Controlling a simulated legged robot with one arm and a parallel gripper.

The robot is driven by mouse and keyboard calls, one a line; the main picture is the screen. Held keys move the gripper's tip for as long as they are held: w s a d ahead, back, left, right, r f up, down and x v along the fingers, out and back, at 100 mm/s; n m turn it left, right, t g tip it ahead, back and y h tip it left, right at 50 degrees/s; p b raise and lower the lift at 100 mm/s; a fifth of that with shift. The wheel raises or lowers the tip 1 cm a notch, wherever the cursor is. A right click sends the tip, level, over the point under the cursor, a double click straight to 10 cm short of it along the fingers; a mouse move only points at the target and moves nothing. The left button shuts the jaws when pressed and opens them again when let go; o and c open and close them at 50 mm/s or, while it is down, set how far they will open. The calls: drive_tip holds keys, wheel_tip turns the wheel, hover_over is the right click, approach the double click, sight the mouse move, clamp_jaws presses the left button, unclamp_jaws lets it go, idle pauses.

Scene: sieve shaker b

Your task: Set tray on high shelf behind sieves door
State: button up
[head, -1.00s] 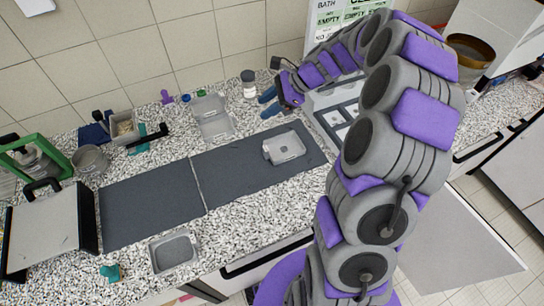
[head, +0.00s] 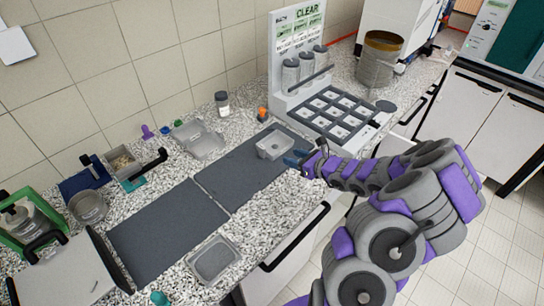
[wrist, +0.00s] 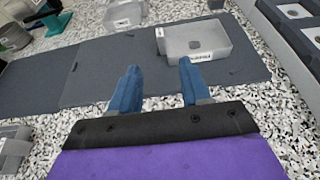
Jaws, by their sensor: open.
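A small grey translucent tray (head: 275,147) sits on the right dark mat. In the wrist view the labelled tray (wrist: 208,48) is beyond my fingertips. My gripper (head: 294,158) is open and empty, with blue fingers, just right of and in front of the tray in the head view; in the wrist view the open fingers (wrist: 158,76) are apart from it. Other grey trays stand nearby: one (head: 197,139) at the back and one (head: 213,262) at the counter's front. I cannot make out a sieves door or its high shelf.
A batch stand (head: 340,112) with a grid of small cells stands right of the mat. A brass-rimmed sieve (head: 380,60) is at the back right. A green frame (head: 22,228) and a metal bowl (head: 88,206) are at the left. The left dark mat (head: 165,232) is bare.

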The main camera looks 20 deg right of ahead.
sight(263, 148)
drive_tip(key=x, duration=0.4)
drive_tip(key=b+x, duration=0.1)
drive_tip(key=x, duration=0.3)
drive_tip(key=b+x, duration=0.1)
drive_tip(key=x, duration=0.3)
drive_tip(key=shift+a+f, duration=0.1)
drive_tip(key=shift+a, duration=0.25)
drive_tip(key=x, duration=0.1)
drive_tip(key=b+x, duration=0.1)
drive_tip(key=x, duration=0.2)
drive_tip(key=shift+w+d+f, duration=0.2)
drive_tip(key=shift+d+f, duration=0.05)
drive_tip(key=shift+d, duration=0.1)
drive_tip(key=shift+w+a, duration=0.15)
drive_tip(key=shift+w, duration=0.15)
drive_tip(key=shift+a, duration=0.3)
drive_tip(key=shift+d, duration=0.25)
drive_tip(key=c, duration=0.7)
drive_tip(key=shift+a, duration=0.1)
clamp_jaws()
